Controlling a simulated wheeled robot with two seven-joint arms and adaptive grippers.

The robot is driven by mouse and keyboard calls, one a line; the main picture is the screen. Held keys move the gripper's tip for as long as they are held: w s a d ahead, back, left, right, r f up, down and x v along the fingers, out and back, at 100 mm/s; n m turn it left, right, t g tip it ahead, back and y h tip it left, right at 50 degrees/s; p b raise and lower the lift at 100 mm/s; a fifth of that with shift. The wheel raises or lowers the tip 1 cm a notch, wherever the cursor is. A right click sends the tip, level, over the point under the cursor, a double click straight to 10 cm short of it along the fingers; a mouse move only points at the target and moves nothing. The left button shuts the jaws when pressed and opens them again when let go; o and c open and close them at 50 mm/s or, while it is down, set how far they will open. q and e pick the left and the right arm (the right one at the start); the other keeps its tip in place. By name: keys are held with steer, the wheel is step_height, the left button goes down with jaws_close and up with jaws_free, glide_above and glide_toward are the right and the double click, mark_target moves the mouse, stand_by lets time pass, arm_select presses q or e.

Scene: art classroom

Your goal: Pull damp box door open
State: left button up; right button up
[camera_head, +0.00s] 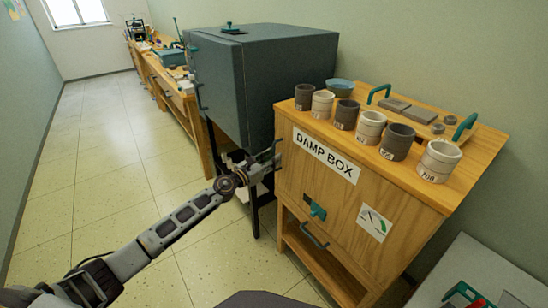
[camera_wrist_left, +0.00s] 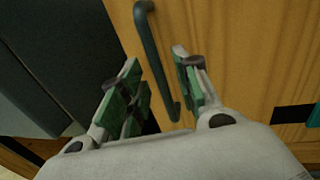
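The damp box (camera_head: 333,201) is a wooden cabinet with a "DAMP BOX" label on its closed front door. A dark upright bar handle (camera_wrist_left: 153,60) is fixed near the door's left edge. My left gripper (camera_head: 262,164) is at that edge, beside the handle. In the left wrist view, the open fingers of my left gripper (camera_wrist_left: 160,88) stand on either side of the handle's lower part, with visible gaps. A teal latch (camera_head: 317,211) sits lower on the door. My right gripper is not in view.
Several labelled cups (camera_head: 398,142) and a tray with teal handles (camera_head: 407,110) stand on the cabinet top. A dark grey cabinet (camera_head: 262,75) stands close on the left. Another handle (camera_head: 314,237) is below the door. The tiled floor (camera_head: 120,150) at left is clear.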

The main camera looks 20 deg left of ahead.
arm_select(q)
steer(key=shift+w+d, duration=0.35)
steer(key=shift+w, duration=0.3)
steer(key=shift+c, duration=0.5)
jaws_close()
